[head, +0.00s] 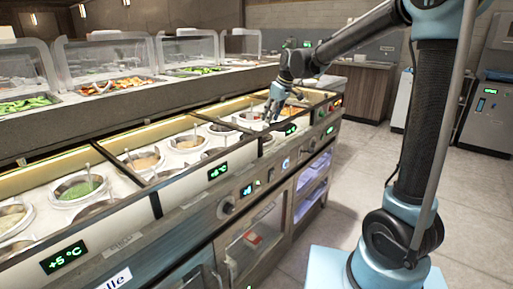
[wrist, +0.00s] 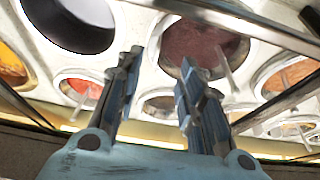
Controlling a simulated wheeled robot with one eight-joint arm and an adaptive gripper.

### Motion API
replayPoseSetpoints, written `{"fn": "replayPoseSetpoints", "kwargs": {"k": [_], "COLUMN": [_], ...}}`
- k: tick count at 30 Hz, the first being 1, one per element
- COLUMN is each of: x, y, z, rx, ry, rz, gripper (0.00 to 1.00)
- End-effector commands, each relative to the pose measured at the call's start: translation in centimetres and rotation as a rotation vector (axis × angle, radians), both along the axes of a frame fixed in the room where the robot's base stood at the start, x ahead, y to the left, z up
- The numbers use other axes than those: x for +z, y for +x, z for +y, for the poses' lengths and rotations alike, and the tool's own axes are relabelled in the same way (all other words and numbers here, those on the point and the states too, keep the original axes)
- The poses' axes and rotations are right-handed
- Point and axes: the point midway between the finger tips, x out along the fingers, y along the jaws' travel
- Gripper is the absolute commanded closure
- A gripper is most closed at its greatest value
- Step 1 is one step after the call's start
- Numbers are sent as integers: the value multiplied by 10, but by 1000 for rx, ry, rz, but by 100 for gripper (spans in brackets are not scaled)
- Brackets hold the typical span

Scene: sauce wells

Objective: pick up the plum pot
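A round pot of dull plum-brown sauce (wrist: 193,42), which looks like the plum pot, sits in a well in the wrist view, just beyond and right of my fingertips. A pale handle sticks up at its right side. My gripper (wrist: 157,70) is open, its two fingers apart with nothing between them. In the head view my gripper (head: 272,106) points down over the far part of the sauce counter. I cannot clearly pick out the plum pot there, as the gripper and the distance hide it.
In the wrist view, an empty dark well (wrist: 75,22), a red sauce pot (wrist: 82,88) and an orange one (wrist: 290,75) lie around. Metal divider bars cross between wells. In the head view, a green sauce pot (head: 80,189) is near, and clear guards (head: 105,62) stand behind.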

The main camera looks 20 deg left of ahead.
Motion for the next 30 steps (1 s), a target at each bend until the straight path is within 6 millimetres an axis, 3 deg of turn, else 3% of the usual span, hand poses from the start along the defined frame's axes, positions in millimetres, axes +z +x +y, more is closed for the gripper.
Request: {"fn": "replayPoseSetpoints", "kwargs": {"k": [3,14,24,30], "x": [-14,-30,-65,-68], "y": [2,8,19,19], "z": [5,11,25,26], "rx": [0,-1,-2,-2], "ry": [0,0,0,0], "rz": [0,0,1,1], "gripper": [65,65,65,65]}}
